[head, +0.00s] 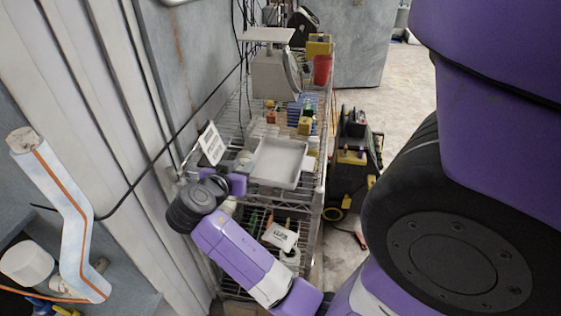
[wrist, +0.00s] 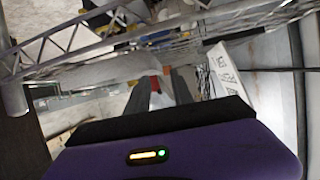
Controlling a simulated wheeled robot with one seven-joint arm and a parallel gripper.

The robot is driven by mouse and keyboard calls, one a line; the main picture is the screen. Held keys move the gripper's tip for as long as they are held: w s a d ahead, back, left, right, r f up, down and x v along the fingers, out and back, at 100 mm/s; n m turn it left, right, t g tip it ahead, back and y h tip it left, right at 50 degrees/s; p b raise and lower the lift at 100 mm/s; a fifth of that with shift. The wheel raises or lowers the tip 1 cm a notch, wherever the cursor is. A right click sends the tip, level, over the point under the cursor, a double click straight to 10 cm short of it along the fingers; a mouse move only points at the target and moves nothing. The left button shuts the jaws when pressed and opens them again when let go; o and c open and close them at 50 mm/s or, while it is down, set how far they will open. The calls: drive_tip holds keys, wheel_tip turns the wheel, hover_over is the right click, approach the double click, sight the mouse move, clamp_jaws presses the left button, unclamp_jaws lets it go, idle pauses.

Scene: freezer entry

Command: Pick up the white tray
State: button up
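The white tray (head: 278,163) lies flat on the upper level of a wire shelf in the head view, with its shallow rim facing up. My gripper (wrist: 161,88) shows two grey fingers standing apart in the wrist view, with no tray edge clearly between them. In the head view its purple hand is beside the tray's near left corner; the fingertips are hard to make out there. A pale grey surface left of the fingers in the wrist view may be the tray, but I cannot tell for sure. I cannot tell whether the gripper touches the tray.
A white sign (head: 212,144) stands left of the tray and shows in the wrist view (wrist: 229,77). A scale (head: 275,72), a red cup (head: 322,69) and small boxes stand behind it. A white packet (head: 280,237) lies on the lower shelf. A black cart (head: 352,165) stands right.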

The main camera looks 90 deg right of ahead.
drive_tip(key=shift+p+x, duration=0.95)
drive_tip(key=shift+x, duration=2.25)
drive_tip(key=shift+s, duration=0.2)
clamp_jaws()
